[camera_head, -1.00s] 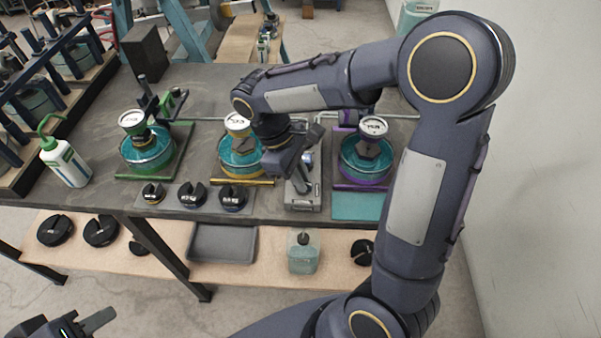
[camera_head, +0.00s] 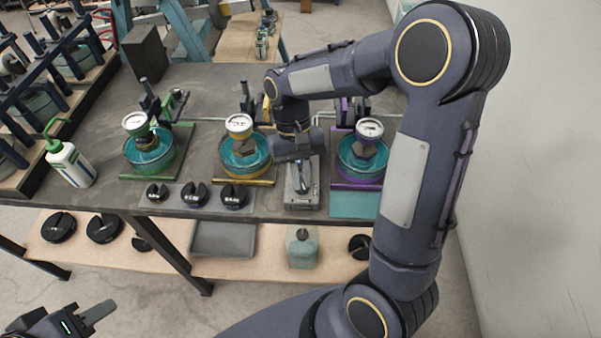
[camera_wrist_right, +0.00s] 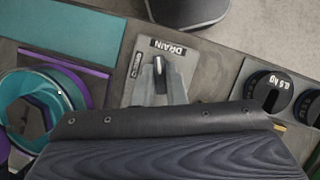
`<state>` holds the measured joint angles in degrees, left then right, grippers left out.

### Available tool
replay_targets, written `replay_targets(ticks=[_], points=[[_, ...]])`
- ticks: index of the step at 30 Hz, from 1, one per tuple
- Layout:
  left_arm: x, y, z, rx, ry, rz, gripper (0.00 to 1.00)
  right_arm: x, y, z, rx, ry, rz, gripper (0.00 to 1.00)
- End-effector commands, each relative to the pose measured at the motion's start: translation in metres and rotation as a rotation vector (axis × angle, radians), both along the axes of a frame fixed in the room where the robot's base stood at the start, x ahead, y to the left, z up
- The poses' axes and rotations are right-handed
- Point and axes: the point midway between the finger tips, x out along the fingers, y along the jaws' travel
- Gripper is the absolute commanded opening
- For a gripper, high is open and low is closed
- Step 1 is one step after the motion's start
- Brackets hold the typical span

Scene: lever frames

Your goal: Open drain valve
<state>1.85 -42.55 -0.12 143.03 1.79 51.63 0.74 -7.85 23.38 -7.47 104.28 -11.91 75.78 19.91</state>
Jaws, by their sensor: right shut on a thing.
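The drain valve (camera_head: 303,196) is a grey block at the bench's front edge, between the yellow and purple stations. In the right wrist view its plate reads DRAIN (camera_wrist_right: 168,46), and a short black-and-grey lever (camera_wrist_right: 160,72) stands on it. My right gripper (camera_head: 302,172) is over the valve, pointing down, and is shut on the lever; its own dark body hides most of the grip. My left gripper (camera_head: 88,318) is at the bottom left corner of the head view, away from the bench. Only part of it shows, so its opening is unclear.
Teal cells with dials stand on green (camera_head: 150,150), yellow (camera_head: 243,153) and purple (camera_head: 361,158) bases. Slotted black weights (camera_head: 196,195) lie left of the valve. A white bottle (camera_head: 70,163) is at the left. The lower shelf holds a grey tray (camera_head: 222,239) and a jar (camera_head: 302,247).

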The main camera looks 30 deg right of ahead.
Motion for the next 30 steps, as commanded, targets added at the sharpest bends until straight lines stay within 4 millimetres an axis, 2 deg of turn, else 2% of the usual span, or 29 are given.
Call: replay_targets(ticks=[9,24,25,30], points=[[0.0,0.0,0.0034,0.0,0.0,0.0,0.36,0.0007,-0.0011,0.0007,0.0,-0.004,-0.112,0.0],[0.0,0.0001,0.0036,0.0,0.0,0.0,0.36,0.0009,-0.0012,0.0005,0.0,-0.005,-0.128,0.0],[0.0,0.0,0.0036,0.0,0.0,0.0,0.36,0.001,-0.0012,0.0005,0.0,-0.005,-0.128,0.12],[0.0,0.0,0.0035,0.0,0.0,0.0,0.36,0.0006,-0.001,0.0004,0.0,-0.004,-0.128,0.33]])
